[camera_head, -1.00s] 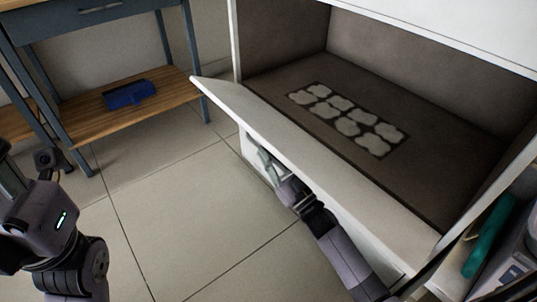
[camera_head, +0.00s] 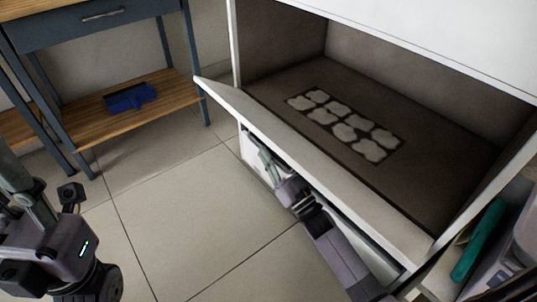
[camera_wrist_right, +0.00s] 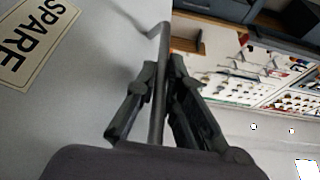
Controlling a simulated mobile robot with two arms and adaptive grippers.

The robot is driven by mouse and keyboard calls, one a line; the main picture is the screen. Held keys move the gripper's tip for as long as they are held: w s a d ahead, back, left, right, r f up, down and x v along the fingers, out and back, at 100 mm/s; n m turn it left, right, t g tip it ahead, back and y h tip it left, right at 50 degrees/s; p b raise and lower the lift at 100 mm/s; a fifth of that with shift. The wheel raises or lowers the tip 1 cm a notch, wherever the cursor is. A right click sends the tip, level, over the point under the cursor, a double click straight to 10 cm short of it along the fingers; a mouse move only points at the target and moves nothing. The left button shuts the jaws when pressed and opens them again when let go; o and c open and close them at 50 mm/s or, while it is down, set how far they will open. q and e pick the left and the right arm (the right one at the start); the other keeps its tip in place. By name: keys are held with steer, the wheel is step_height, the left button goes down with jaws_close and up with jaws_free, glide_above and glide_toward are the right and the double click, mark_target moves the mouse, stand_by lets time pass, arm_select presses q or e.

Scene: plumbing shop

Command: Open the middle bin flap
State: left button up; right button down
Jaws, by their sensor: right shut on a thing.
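The white cabinet holds a bin with its upper flap (camera_head: 330,165) tilted outward, showing a brown inside with a panel of pale shapes (camera_head: 345,125). Below that flap is a lower white front (camera_head: 250,150), with a dark gap along its top. My right gripper (camera_head: 264,160) is at this lower front, under the upper flap's edge. In the right wrist view, my right gripper (camera_wrist_right: 160,85) is shut on a thin grey bar handle (camera_wrist_right: 160,65) beside a grey panel marked SPARE (camera_wrist_right: 38,38). My left gripper (camera_head: 18,185) is partly cut off at the left edge, its jaws unclear.
A blue-legged bench with a wooden lower shelf (camera_head: 85,112) stands at the left, with a blue item (camera_head: 130,97) on it. The tiled floor (camera_head: 170,215) between bench and cabinet is clear. A teal object (camera_head: 478,240) lies at the lower right.

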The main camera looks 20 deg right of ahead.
steer(key=shift+d+r, duration=0.1)
steer(key=shift+r, duration=0.15)
steer(key=c, duration=1.7)
jaws_free()
steer(key=shift+f, duration=0.1)
steer(key=v, duration=1.2)
steer(key=shift+f, duration=0.15)
